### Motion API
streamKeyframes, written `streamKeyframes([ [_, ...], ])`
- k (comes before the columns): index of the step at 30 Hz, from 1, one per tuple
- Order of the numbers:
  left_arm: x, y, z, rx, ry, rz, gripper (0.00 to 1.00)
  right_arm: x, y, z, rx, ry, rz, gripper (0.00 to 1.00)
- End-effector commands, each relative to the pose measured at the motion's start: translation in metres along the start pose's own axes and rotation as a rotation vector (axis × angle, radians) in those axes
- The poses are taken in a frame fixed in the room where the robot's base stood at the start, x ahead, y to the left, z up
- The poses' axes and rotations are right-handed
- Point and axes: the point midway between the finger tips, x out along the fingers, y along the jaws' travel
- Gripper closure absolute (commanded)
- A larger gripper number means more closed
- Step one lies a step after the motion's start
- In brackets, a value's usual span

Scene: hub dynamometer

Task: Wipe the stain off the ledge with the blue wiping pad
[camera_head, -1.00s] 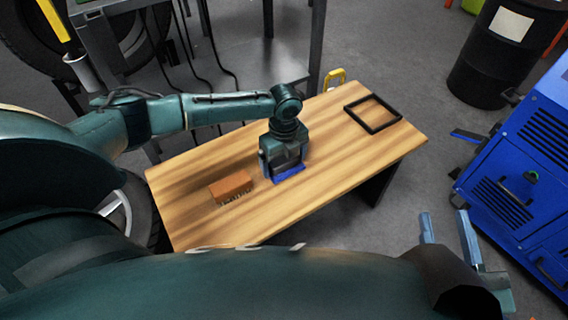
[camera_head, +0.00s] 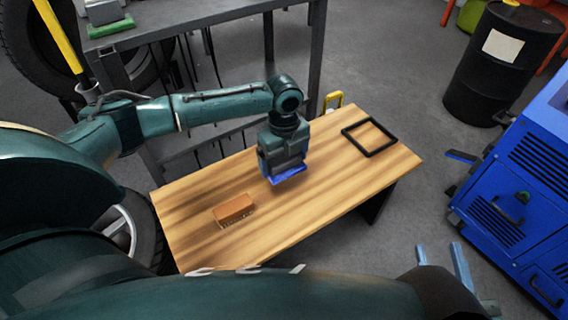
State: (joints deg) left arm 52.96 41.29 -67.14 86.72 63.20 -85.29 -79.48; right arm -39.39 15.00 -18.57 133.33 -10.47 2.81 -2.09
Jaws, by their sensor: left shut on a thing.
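The blue wiping pad (camera_head: 288,176) is in my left gripper (camera_head: 284,168), which is shut on it and points down over the middle of the wooden ledge (camera_head: 330,205). Whether the pad touches the wood or hangs just above it, I cannot tell. I cannot make out a stain apart from the darker bands of the wood grain. My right gripper (camera_head: 440,265) is at the lower right, beside the ledge, with its two fingers apart and nothing between them.
A brown brush (camera_head: 234,210) with bristles lies left of the pad. A black square frame (camera_head: 369,137) lies at the ledge's far right. A blue cabinet (camera_head: 520,190) and a black drum (camera_head: 500,62) stand to the right. A grey metal bench (camera_head: 220,22) stands behind.

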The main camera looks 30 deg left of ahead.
Motion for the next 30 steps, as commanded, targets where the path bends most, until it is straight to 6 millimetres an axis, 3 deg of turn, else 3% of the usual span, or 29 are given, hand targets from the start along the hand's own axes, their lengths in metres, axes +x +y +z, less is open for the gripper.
streamKeyframes([
  [7,-0.001,0.0,0.0,0.0,0.0,0.0,0.33,0.0,0.0,0.001,0.003,-0.003,0.001,0.64],
  [8,-0.001,0.0,0.0,0.0,0.0,0.0,0.12,0.0,0.0,0.0,0.003,-0.003,0.0,0.64],
  [14,-0.001,0.0,0.0,0.0,0.001,0.0,0.28,0.001,0.001,-0.001,0.003,-0.001,0.0,0.64],
  [19,-0.005,-0.001,-0.003,-0.053,0.004,-0.002,0.28,0.001,0.0,-0.002,0.003,0.002,-0.001,0.64],
  [23,-0.019,-0.003,-0.009,-0.222,0.012,-0.002,0.28,0.001,0.0,-0.002,0.003,0.002,-0.003,0.64],
  [30,-0.059,-0.003,-0.026,-0.733,0.027,0.005,0.28,0.001,-0.001,-0.002,0.003,0.003,-0.005,0.64],
])
